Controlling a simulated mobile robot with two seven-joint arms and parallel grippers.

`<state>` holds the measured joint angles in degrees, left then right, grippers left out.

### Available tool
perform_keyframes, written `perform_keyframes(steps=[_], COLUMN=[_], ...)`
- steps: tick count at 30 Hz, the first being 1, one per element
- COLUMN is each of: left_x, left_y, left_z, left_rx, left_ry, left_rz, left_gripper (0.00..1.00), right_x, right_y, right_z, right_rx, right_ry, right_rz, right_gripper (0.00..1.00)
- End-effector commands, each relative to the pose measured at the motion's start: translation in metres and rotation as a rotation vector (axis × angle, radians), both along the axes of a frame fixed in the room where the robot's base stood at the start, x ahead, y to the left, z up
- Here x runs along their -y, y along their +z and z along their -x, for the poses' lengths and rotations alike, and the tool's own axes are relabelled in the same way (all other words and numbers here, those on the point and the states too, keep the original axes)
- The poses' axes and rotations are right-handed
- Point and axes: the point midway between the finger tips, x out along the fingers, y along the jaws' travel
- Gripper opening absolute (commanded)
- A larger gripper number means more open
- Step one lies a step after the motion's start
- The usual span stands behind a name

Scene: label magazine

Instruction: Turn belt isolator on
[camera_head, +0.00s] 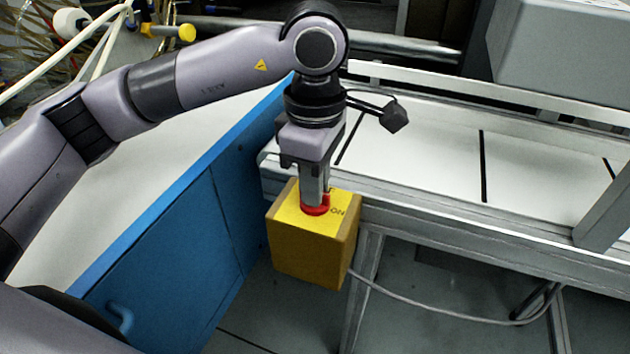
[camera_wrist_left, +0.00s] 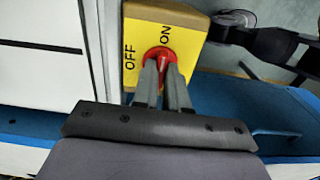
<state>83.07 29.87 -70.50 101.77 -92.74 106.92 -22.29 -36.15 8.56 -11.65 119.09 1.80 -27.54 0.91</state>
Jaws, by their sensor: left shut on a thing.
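The belt isolator is a yellow box (camera_head: 306,248) at the near end of the conveyor, with a red knob (camera_head: 315,210) on its top face. In the left wrist view, the yellow face (camera_wrist_left: 150,38) carries the words OFF at left and ON at upper right. The red knob (camera_wrist_left: 158,54) sits between them. My left gripper (camera_head: 315,200) points down and is shut on the knob; its fingers also show on the knob's sides in the wrist view (camera_wrist_left: 162,76). The fingers partly hide the knob, so I cannot tell exactly where it points. My right gripper is not in view.
A conveyor (camera_head: 430,150) with a grey metal frame runs off to the right. A blue cabinet (camera_head: 180,255) with a white top stands left of the box. A grey cable (camera_head: 440,312) runs from the box to the right. A grey housing (camera_head: 565,45) stands at upper right.

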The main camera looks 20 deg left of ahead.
Motion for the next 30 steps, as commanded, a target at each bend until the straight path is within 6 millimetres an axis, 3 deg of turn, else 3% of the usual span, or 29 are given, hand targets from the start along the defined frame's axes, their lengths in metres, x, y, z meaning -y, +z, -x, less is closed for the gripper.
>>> perform_keyframes(steps=[7,9,10,20,30], left_x=[0.0,0.0,0.0,0.0,0.0], left_y=[0.002,0.002,0.002,0.003,0.054], left_z=[0.0,0.0,0.0,0.0,0.0], left_rx=[0.003,0.003,0.003,0.002,0.004], left_ry=[-0.004,-0.004,-0.004,-0.002,-0.002], left_rz=[0.002,0.002,0.002,0.001,0.002], left_gripper=[0.0,0.29,0.38,0.38,0.38], right_x=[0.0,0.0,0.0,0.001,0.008], right_y=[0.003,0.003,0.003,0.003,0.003], right_z=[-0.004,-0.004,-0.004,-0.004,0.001], right_rx=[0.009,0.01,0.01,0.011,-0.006], right_ry=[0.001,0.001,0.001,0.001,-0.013], right_rz=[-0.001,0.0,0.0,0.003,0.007], right_gripper=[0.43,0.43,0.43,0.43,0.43])
